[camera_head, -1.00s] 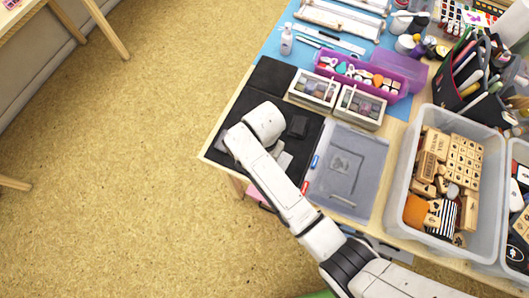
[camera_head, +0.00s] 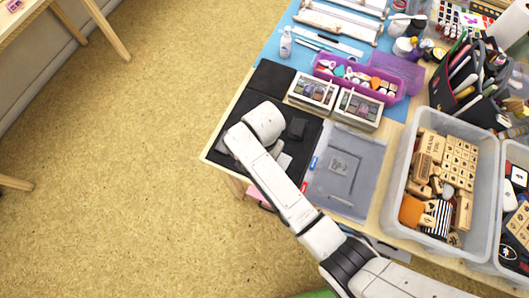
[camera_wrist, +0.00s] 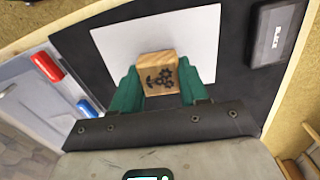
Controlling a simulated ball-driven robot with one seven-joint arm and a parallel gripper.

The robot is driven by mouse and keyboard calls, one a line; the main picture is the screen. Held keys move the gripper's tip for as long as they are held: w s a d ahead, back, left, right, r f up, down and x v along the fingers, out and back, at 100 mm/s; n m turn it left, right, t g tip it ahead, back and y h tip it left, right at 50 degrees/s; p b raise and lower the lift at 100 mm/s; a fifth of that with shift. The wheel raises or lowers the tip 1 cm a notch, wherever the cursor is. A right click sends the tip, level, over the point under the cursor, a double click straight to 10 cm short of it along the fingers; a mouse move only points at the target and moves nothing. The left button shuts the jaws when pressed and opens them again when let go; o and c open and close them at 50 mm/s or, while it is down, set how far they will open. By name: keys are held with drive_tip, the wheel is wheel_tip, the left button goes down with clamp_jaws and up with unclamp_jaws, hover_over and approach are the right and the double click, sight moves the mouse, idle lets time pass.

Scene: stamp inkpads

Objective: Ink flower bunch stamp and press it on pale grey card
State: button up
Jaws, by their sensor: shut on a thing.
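My gripper (camera_wrist: 158,90) has green fingers, shut on the sides of a small wooden stamp (camera_wrist: 170,60). The stamp's face toward the wrist camera carries a black flower bunch picture. In the wrist view the stamp is over the pale grey card (camera_wrist: 120,45), which lies on a black mat; I cannot tell whether it touches the card. A black inkpad (camera_wrist: 277,33), marked BLACK, lies on the mat to the right of the card. In the head view my arm hides the gripper, the stamp and most of the card.
The black mat (camera_head: 272,77) covers the table's left corner. A clear lid (camera_head: 345,170) with red and blue clips lies right of my arm. A clear crate (camera_head: 394,190) of wooden stamps stands further right. Two small boxes (camera_head: 312,90) (camera_head: 357,107) and a purple tray (camera_head: 398,94) are behind.

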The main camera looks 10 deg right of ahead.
wheel_tip(320, 180, up, 2)
drive_tip(key=shift+r+p, duration=0.2)
drive_tip(key=shift+p, duration=0.7)
drive_tip(key=shift+r, duration=1.2)
